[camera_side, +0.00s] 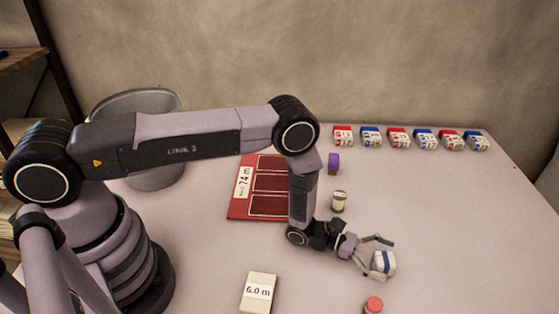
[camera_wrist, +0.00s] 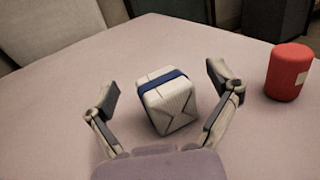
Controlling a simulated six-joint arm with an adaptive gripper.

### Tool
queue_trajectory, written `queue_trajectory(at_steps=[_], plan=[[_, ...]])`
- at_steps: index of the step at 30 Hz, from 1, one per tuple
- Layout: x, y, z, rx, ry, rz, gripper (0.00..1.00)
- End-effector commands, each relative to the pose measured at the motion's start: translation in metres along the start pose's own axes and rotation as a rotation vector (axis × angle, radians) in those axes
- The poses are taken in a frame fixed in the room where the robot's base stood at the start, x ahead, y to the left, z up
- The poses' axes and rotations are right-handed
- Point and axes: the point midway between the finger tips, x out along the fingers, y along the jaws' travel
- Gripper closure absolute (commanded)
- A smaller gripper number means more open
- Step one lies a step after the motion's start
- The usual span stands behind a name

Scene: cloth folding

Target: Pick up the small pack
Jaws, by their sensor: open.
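The small pack (camera_side: 384,263) is a white block with a dark blue band, lying on the table at the lower right of the side view. In the wrist view the pack (camera_wrist: 167,103) sits between the two fingers, slightly tilted in the picture. My gripper (camera_side: 375,255) is low at the pack, its fingers apart on either side. The wrist view shows my gripper (camera_wrist: 163,90) open, with a gap between each finger and the pack. Neither finger appears to press on it. The pack's underside is hidden.
A red cylinder (camera_wrist: 289,72) stands right of the pack; its top (camera_side: 374,304) shows at the side view's bottom edge. A white box (camera_side: 258,291), red tray (camera_side: 240,210), small jar (camera_side: 339,201) and purple roll (camera_side: 333,163) are nearby. Several small boxes (camera_side: 398,138) line the back.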

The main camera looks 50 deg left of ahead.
Motion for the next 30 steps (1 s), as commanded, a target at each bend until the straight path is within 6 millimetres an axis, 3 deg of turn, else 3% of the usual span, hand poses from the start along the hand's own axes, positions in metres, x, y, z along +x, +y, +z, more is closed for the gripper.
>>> queue_trajectory(at_steps=[2, 15, 18, 30], plan=[[-0.0003, 0.0001, 0.0000, 0.000, 0.000, 0.000, 0.20], [-0.0005, 0.0001, 0.0001, 0.000, 0.000, 0.000, 0.76], [-0.0005, 0.0001, 0.0001, 0.000, 0.000, 0.000, 0.80], [-0.0003, 0.0003, 0.0029, 0.001, -0.001, 0.000, 0.80]])
